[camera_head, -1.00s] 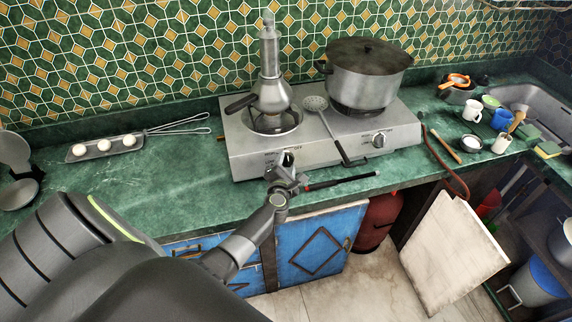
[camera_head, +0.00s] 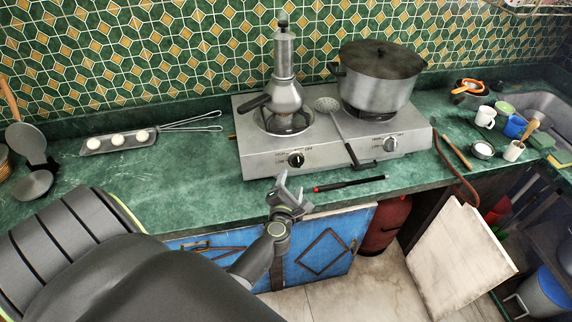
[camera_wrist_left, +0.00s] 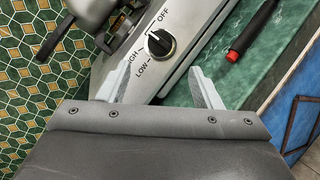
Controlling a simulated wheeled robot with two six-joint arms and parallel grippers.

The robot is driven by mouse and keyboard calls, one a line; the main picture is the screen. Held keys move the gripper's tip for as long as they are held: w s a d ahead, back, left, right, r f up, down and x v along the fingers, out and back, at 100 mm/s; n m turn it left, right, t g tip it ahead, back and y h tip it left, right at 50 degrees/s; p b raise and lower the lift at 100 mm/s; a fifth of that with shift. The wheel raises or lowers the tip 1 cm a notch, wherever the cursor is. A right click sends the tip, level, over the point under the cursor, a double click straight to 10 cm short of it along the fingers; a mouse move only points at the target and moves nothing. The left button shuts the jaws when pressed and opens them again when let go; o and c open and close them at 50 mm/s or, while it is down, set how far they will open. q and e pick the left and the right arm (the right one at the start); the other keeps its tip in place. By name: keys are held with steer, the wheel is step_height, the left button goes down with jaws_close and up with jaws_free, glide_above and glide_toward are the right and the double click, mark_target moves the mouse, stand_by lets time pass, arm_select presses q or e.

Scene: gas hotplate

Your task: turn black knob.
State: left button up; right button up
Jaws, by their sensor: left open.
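The black knob (camera_head: 296,159) is on the front panel of the gas hotplate (camera_head: 255,165), at its left burner. In the left wrist view the black knob (camera_wrist_left: 160,43) shows whole, with OFF, HIGH and LOW printed around it. My left gripper (camera_head: 287,190) is open and empty, in front of and below the knob in the head view. In the left wrist view its fingers (camera_wrist_left: 157,80) are spread either side of the knob's line, with a visible gap to it. A second knob (camera_head: 390,144) is at the right burner. My right gripper is not in view.
A moka pot (camera_head: 285,93) stands on the left burner and a large lidded pot (camera_head: 377,80) on the right. A skimmer (camera_head: 338,125) leans over the hotplate's front. A red-and-black stick (camera_head: 350,184) lies at the counter's front edge. The counter left of the hotplate is mostly clear.

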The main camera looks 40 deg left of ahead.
arm_select(q)
steer(key=v, duration=0.7)
steer(key=shift+s+d, duration=0.2)
steer(key=shift+s, duration=0.15)
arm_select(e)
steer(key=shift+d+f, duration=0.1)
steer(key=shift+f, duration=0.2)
arm_select(q)
steer(key=shift+r, duration=0.1)
